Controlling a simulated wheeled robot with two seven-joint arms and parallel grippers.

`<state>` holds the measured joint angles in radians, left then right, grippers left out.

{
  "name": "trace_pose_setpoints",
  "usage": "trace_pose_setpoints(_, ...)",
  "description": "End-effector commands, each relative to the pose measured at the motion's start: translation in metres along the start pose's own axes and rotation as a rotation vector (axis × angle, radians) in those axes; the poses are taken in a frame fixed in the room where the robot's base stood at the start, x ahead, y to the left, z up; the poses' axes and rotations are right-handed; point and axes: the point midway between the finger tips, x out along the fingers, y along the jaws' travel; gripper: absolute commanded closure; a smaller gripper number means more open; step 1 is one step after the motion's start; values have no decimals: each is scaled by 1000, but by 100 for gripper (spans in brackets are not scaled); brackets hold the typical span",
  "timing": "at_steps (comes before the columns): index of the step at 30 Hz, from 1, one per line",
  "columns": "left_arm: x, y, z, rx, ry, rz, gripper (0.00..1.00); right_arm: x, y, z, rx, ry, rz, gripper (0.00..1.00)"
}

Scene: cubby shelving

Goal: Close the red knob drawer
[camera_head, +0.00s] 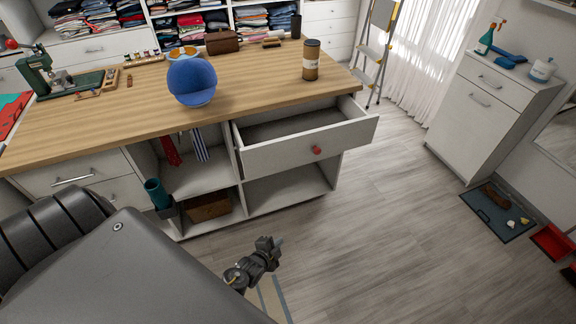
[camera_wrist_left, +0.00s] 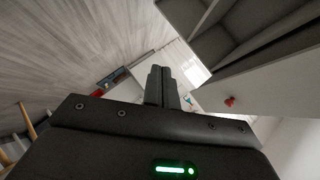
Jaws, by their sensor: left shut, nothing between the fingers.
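The red knob drawer (camera_head: 310,148) is pulled out from the right side of the wooden-topped counter, and its inside looks empty. Its red knob (camera_head: 317,150) sits on the white front panel. In the left wrist view the red knob (camera_wrist_left: 229,102) shows at the right, on a pale panel. My left gripper (camera_head: 270,246) is low in front of the counter, below and left of the knob, apart from the drawer. Its fingers (camera_wrist_left: 162,84) are together with nothing between them. My right gripper is not in view.
Open cubbies are below. A white cabinet (camera_head: 490,115) and a dark mat (camera_head: 490,222) are at right. The floor between is clear.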

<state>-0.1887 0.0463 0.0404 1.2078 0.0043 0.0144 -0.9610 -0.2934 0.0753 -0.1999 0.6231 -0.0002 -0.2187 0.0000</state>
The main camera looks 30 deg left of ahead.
Motion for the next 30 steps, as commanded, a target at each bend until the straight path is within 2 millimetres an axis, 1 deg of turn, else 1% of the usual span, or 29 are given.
trace_pose_setpoints(1, 10, -42, -14, 90, 36, -112, 100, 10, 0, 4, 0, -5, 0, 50)
trace_pose_setpoints(2, 12, -67, -23, 150, 51, -176, 100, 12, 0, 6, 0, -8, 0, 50)
trace_pose_setpoints(3, 12, -98, -33, 223, 61, -255, 100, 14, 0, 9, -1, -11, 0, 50)
trace_pose_setpoints(6, 5, -157, -51, 371, 63, -415, 100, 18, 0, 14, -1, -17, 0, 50)
trace_pose_setpoints(9, -4, -192, -61, 460, 49, -510, 100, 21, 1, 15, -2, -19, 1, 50)
trace_pose_setpoints(12, -8, -206, -65, 499, 40, -550, 100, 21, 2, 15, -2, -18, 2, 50)
trace_pose_setpoints(16, -7, -208, -66, 505, 39, -554, 100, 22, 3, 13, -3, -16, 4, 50)
trace_pose_setpoints(19, 0, -211, -67, 503, 39, -555, 100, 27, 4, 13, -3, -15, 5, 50)
trace_pose_setpoints(23, 17, -219, -69, 502, 39, -555, 100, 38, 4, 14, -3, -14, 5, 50)
trace_pose_setpoints(30, 62, -241, -77, 501, 40, -554, 100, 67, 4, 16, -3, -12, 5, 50)
